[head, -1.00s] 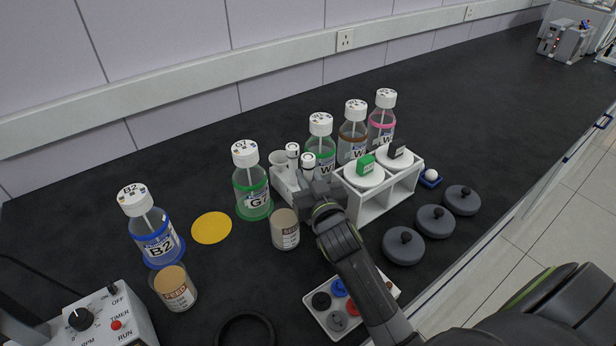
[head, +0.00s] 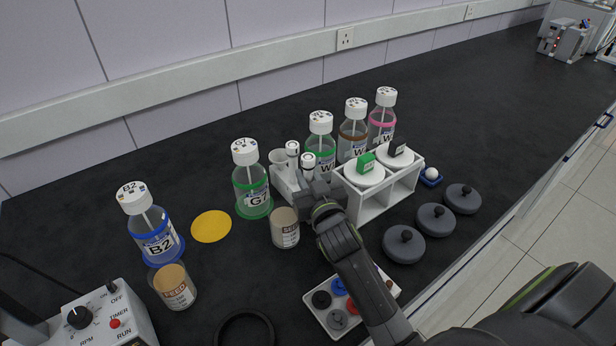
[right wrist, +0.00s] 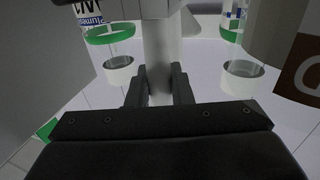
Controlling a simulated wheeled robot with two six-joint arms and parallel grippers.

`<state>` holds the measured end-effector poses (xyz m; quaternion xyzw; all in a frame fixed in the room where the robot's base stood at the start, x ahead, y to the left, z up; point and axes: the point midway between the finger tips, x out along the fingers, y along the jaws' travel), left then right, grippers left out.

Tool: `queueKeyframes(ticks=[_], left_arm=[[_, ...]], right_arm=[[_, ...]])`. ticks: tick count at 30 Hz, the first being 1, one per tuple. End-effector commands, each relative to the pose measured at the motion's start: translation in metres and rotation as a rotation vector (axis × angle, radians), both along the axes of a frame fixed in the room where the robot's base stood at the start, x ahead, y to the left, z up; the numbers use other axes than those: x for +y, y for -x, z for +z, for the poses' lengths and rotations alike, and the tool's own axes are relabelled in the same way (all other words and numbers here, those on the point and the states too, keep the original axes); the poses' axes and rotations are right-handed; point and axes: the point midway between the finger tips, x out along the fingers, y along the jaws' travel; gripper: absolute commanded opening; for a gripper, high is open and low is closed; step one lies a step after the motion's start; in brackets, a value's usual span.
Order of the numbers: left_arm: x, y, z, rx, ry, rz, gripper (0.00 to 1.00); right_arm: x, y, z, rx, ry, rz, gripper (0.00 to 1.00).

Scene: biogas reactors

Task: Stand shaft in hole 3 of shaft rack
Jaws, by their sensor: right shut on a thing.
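In the right wrist view the pale shaft (right wrist: 160,52) runs upward between the fingers. My right gripper (head: 312,187) is shut on it, and its fingertips also show in the right wrist view (right wrist: 160,88). A second capped shaft (head: 292,150) stands just behind, in the rack. The gripper covers much of the rack's front. The hole numbers and the lower end of the held shaft are hidden. My left gripper is not in view.
The G bottle (head: 251,182) stands left of the rack and several W bottles (head: 320,140) stand behind. A white stand (head: 383,190) with two lidded pieces is close on the right. A beige-topped feed jar (head: 285,229) stands in front. Dark knobbed weights (head: 404,245) lie right.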

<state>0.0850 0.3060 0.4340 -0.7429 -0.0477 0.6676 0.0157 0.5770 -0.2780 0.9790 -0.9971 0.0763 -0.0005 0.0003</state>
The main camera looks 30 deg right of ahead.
Motion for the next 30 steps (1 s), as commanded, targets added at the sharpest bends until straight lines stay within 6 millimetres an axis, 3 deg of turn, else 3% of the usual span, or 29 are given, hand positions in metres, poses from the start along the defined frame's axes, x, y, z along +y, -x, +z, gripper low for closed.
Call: queueKeyframes(ticks=[23, 24, 30], left_arm=[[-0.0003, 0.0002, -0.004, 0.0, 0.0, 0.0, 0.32], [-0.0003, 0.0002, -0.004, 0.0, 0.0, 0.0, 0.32], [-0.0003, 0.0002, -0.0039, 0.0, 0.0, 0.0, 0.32]], right_arm=[[-0.0004, 0.0002, -0.0067, 0.004, -0.001, -0.001, 0.0], [-0.0005, 0.0002, -0.0067, 0.004, -0.001, -0.001, 0.22], [-0.0004, 0.0002, -0.0062, 0.003, 0.0, -0.001, 0.45]])
